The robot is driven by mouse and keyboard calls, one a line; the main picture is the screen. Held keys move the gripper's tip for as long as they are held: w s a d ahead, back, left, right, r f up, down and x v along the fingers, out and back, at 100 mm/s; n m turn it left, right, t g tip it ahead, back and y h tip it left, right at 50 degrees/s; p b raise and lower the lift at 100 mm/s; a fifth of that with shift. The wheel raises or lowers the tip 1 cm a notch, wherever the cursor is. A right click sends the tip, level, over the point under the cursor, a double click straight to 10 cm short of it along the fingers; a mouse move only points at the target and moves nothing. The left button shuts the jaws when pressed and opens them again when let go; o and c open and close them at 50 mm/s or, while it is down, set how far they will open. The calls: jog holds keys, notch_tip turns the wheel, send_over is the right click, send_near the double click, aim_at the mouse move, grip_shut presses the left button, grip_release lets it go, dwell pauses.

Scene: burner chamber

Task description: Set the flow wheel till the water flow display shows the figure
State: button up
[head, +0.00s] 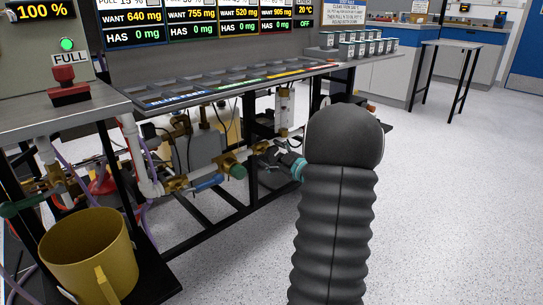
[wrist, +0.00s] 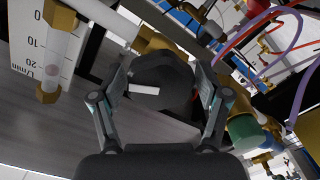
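The flow wheel, a dark round knob (wrist: 165,78) with a white mark on its face, sits in the middle of the wrist view. My gripper (wrist: 163,92) has one finger on each side of it, and the pads appear to touch its rim. In the head view my gripper (head: 293,166) reaches low among the pipes under the bench, and my dark arm hides part of it. A flow gauge (wrist: 55,60) with a clear tube and a l/min scale stands left of the wheel in the wrist view. A faint pinkish float shows near the 20 mark. I see no water flow display with a readable figure.
Pipes and brass valves crowd the space under the bench (head: 240,84), with a green-capped valve (head: 237,171) left of my gripper. A yellow bucket (head: 88,255) stands front left. A red button (head: 65,75) is above it. The floor on the right is clear.

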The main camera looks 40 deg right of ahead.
jog(key=shift+s, duration=0.1)
jog(key=s, duration=1.2)
jog(key=shift+d, duration=0.45)
jog(key=shift+w+f, duration=0.1)
